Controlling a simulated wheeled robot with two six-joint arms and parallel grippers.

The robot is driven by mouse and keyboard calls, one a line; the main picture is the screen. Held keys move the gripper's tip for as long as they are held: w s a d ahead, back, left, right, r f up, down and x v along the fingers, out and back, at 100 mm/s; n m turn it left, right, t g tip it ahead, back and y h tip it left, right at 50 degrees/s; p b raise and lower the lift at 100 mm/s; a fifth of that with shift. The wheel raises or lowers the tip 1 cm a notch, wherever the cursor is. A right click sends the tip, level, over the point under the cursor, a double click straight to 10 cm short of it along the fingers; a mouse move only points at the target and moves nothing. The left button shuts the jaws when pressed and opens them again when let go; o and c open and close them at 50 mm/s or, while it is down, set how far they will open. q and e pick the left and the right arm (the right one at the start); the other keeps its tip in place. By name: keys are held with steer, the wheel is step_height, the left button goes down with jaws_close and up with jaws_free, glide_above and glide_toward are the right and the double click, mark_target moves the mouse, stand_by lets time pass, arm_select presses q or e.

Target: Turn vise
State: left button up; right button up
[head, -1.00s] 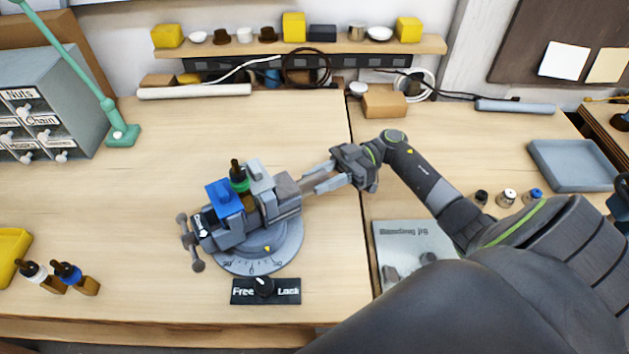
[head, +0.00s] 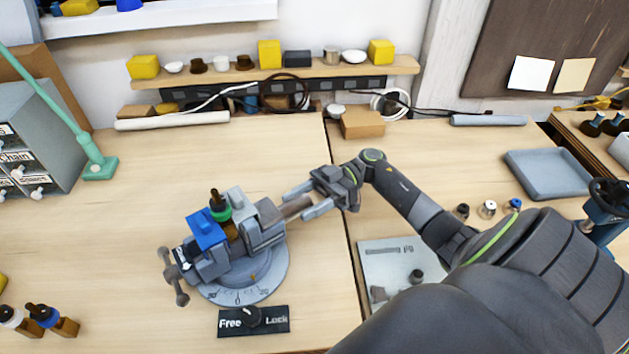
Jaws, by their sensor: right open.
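The vise (head: 262,228) stands on a round grey dial base (head: 262,283) with a marked scale, left of the table's middle. A brown bottle with a green collar and dark top (head: 219,207) is upright between its jaws, next to a blue jaw block (head: 205,230). A Free/Lock plate with a black knob (head: 251,316) lies in front of the base. My right gripper (head: 296,202) is open, its fingers on either side of the brownish bar at the vise's right end. I cannot tell whether they touch it. My left gripper is not in view.
A grey plate with small parts (head: 392,262) lies right of the table seam. A green lamp stand (head: 100,166) and drawer cabinet (head: 32,140) are at the left. The table behind the vise is clear.

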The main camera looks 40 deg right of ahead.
steer(key=d+b, duration=0.7)
steer(key=d, duration=1)
steer(key=shift+s+d, duration=0.15)
